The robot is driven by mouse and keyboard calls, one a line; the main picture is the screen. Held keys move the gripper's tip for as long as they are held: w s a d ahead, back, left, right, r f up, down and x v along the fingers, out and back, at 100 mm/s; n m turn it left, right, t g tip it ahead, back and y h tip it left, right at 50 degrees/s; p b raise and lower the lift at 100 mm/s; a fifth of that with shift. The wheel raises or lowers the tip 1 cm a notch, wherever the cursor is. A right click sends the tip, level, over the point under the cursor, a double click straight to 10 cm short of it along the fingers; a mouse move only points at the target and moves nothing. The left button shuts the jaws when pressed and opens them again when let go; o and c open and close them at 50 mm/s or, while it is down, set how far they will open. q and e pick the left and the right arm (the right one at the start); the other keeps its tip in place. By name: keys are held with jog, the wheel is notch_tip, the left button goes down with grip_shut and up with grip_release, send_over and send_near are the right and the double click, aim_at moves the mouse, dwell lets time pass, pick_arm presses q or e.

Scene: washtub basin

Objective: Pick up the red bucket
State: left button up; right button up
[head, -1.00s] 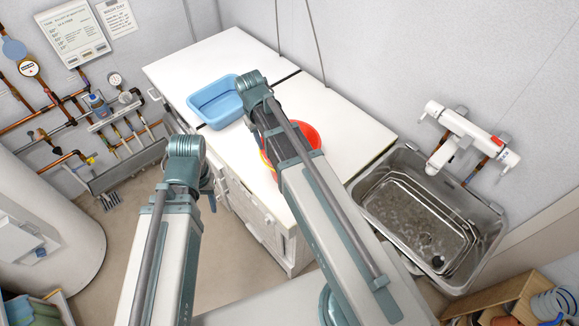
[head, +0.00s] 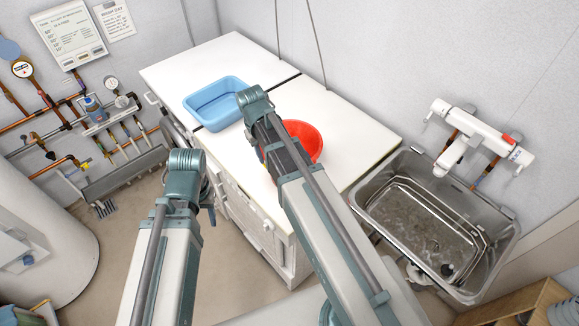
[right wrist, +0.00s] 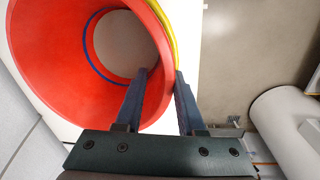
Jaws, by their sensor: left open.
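The red bucket (head: 306,137) stands on the white worktop (head: 345,120), partly hidden behind my right arm in the head view. In the right wrist view the bucket (right wrist: 60,60) fills the upper left, its mouth facing the camera, with a blue ring inside and a yellow band along its right edge. My right gripper (right wrist: 161,75) has its fingers apart, the left one over the bucket's inside and the right one beside its outer edge. The bucket's wall lies between them. My left gripper (head: 209,206) is open, mostly hidden behind its wrist, away from the worktop and over the floor.
A blue basin (head: 216,103) stands on the worktop left of the bucket. A metal sink (head: 425,225) with a white wall tap (head: 465,140) is at the right. Pipes and gauges line the left wall above a trough (head: 125,175). Open floor lies left of the worktop.

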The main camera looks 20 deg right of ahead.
jog(key=shift+r, duration=0.1)
jog(key=shift+c, duration=0.2)
grip_shut()
dwell(1.0)
